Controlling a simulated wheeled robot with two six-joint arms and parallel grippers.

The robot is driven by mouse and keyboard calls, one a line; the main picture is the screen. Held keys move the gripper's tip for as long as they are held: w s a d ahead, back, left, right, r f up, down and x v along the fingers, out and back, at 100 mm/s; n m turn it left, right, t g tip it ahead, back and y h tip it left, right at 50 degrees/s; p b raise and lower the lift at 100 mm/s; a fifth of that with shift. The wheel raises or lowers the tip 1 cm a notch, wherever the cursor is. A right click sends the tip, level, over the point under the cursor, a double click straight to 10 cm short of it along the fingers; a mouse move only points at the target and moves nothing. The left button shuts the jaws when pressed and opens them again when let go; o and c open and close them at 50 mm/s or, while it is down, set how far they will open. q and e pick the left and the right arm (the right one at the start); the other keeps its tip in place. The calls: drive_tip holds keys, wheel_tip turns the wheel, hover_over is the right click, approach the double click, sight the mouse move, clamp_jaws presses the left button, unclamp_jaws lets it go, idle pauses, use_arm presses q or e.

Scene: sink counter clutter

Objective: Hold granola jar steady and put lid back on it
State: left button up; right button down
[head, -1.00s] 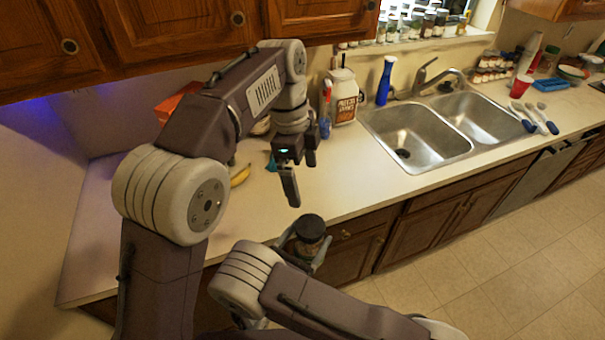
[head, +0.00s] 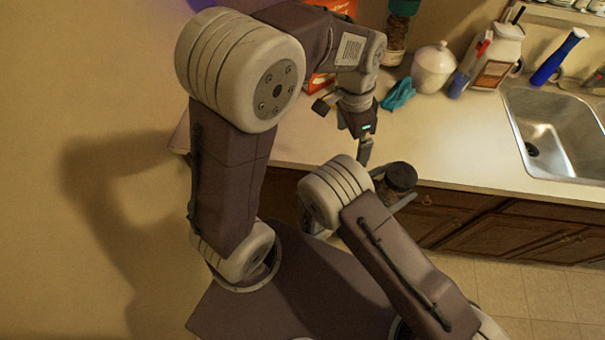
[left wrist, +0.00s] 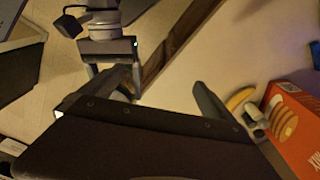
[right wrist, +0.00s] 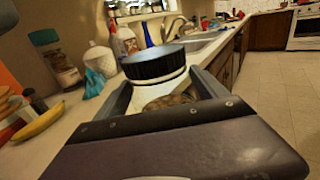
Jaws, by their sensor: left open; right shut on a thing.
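The granola jar, a clear jar with brown contents (right wrist: 172,101), is between the fingers of my right gripper (right wrist: 163,98), which is shut on it. The black ribbed lid (right wrist: 153,65) is on top of the jar; I cannot tell whether it is fully seated. In the head view the dark lid (head: 401,177) and jar are in front of the counter edge, with much of the jar hidden by my right arm. My left gripper (head: 364,150) is open and empty, a little left of and behind the lid. In the left wrist view its fingers (left wrist: 166,88) are apart.
On the counter (head: 455,140) are a teal cloth (head: 398,94), a white lidded pot (head: 435,66), another tall jar (head: 396,38), a banana (right wrist: 40,123) and an orange-red box (left wrist: 291,124). A sink (head: 560,125) lies right. The counter's front strip is clear.

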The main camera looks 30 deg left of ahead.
use_arm(q)
drive_tip(key=s+a+f+n, duration=0.8)
drive_tip(key=s+n, duration=0.1)
drive_tip(key=s, duration=0.1)
drive_tip(key=shift+s+n+t+y, duration=0.3)
drive_tip(key=shift+n+t, duration=0.1)
